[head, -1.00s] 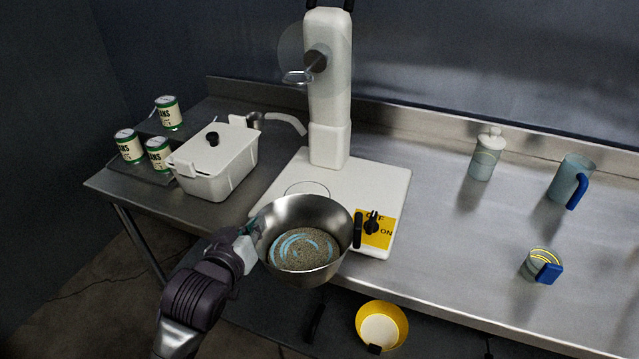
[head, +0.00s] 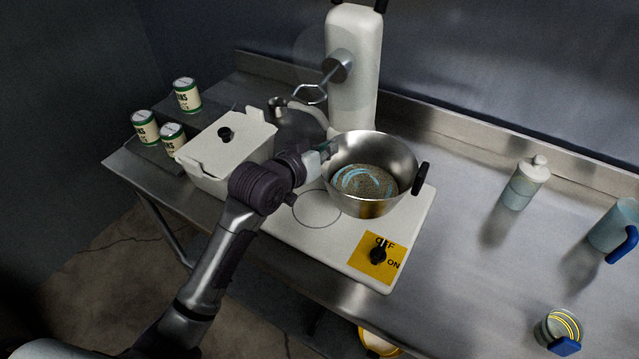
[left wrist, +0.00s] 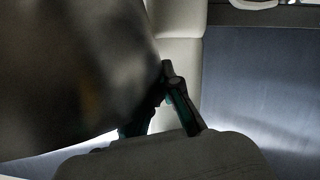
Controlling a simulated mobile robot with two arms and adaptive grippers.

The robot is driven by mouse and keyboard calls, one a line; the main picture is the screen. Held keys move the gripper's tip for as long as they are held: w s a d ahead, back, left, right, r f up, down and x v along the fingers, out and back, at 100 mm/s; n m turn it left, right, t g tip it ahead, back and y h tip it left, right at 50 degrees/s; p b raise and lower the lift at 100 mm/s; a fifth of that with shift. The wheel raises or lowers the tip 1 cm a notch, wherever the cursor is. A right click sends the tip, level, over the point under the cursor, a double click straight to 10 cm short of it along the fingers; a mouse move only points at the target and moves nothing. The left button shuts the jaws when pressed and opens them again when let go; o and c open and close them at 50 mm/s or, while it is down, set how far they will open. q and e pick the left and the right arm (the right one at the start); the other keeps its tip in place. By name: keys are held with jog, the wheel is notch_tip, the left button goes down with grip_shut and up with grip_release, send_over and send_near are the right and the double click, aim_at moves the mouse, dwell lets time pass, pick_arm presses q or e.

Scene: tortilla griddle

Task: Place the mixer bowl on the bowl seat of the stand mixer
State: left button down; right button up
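The steel mixer bowl (head: 372,205) with grainy, blue-streaked contents is held up over the white base of the stand mixer (head: 352,90). My left gripper (head: 325,156) meets the bowl at its left rim and looks shut on it there. In the left wrist view the dark bowl wall (left wrist: 75,80) fills the left side, beside the gripper fingers (left wrist: 160,105). The bowl seat is the round outline (head: 317,208) on the base; the bowl is up and to the right of it in the picture. The bowl's black handle points right. My right gripper is out of view.
A white lidded container (head: 225,150) stands left of the mixer, with several cans (head: 187,95) behind it. The OFF/ON knob (head: 378,252) is at the base's front. A bottle (head: 525,183), a blue-handled jug (head: 612,228) and a cup (head: 558,330) stand right.

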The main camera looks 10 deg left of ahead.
pick_arm(q)
jog(key=w+a+f, duration=0.1)
jog(key=a+f, duration=0.2)
jog(key=w+a+f+p, duration=0.1)
jog(key=a+f, duration=0.2)
jog(key=a, duration=0.1)
jog(key=a+f+p, duration=0.1)
jog(key=a+f, duration=0.3)
jog(key=shift+w, duration=0.4)
jog(key=shift+f, duration=0.1)
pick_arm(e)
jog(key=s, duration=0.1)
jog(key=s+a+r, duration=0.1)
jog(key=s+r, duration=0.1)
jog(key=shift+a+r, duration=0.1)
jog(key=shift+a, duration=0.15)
pick_arm(q)
jog(key=c, duration=1.3)
grip_release()
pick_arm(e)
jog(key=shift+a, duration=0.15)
pick_arm(q)
jog(key=shift+s, duration=0.1)
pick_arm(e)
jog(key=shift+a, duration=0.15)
